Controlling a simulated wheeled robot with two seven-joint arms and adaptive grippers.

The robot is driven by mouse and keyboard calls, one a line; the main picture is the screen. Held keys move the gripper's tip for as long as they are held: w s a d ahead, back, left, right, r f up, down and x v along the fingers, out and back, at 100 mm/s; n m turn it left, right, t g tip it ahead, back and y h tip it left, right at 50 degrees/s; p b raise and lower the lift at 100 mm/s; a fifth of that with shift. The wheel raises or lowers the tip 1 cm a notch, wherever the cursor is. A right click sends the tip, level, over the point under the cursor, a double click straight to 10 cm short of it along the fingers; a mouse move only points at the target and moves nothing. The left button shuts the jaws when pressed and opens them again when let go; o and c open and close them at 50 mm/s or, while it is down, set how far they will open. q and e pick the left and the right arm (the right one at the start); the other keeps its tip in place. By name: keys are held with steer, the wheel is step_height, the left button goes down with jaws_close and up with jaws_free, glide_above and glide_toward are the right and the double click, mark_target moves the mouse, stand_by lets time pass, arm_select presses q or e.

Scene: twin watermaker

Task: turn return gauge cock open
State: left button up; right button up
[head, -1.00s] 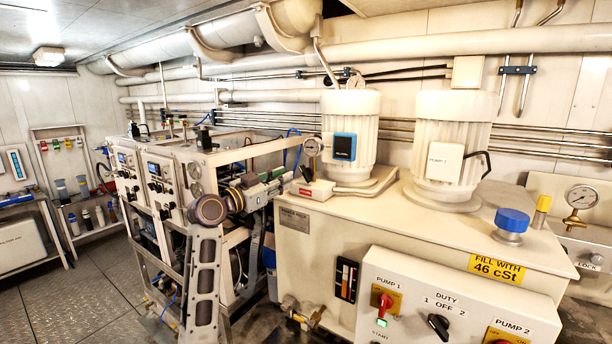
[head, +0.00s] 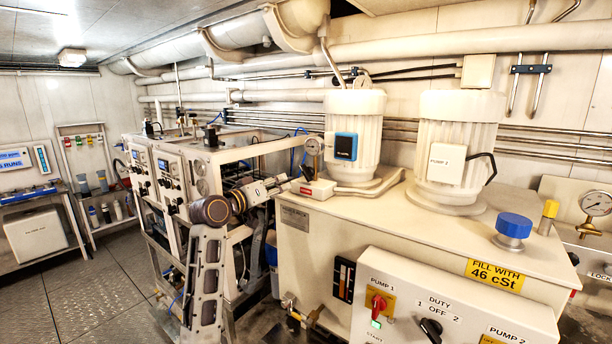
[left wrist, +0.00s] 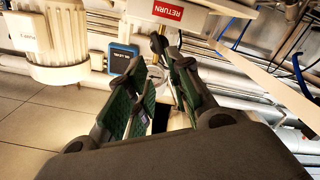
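The return gauge (head: 313,146) is a small round dial above a pale block with a red label (head: 307,190), on the near left of the white tank top. In the left wrist view the label reads RETURN (left wrist: 167,11). My left gripper (head: 287,182) reaches in from the left, its tips close to the block and below the gauge. In the left wrist view its green-padded fingers (left wrist: 163,80) stand apart, with a pale rounded part showing between the tips. The cock itself is not clear, and I cannot tell whether the fingers touch anything. My right gripper is not in view.
Two white pump motors (head: 354,130) (head: 457,145) stand on the tank (head: 420,235) right of the gauge. A control box (head: 450,310) fronts it. A framed machine with panels (head: 180,180) stands behind my left arm. Pipes run along the wall. Floor is clear at left.

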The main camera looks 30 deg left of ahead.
mark_target(305, 175)
arm_select(q)
steer(key=shift+d+n, duration=0.1)
steer(key=shift+n, duration=0.6)
steer(key=shift+w, duration=0.15)
steer(key=w+p, duration=0.1)
steer(key=w, duration=0.2)
steer(key=w+p, duration=0.1)
steer(key=w, duration=0.3)
steer(key=w+p, duration=0.1)
steer(key=w, duration=0.2)
steer(key=shift+w+d+r, duration=0.1)
steer(key=shift+w+d, duration=0.25)
steer(key=shift+d, duration=0.05)
steer(key=shift+w+d+p, duration=0.1)
steer(key=shift+w+p, duration=0.45)
steer(key=shift+w, duration=0.85)
jaws_close()
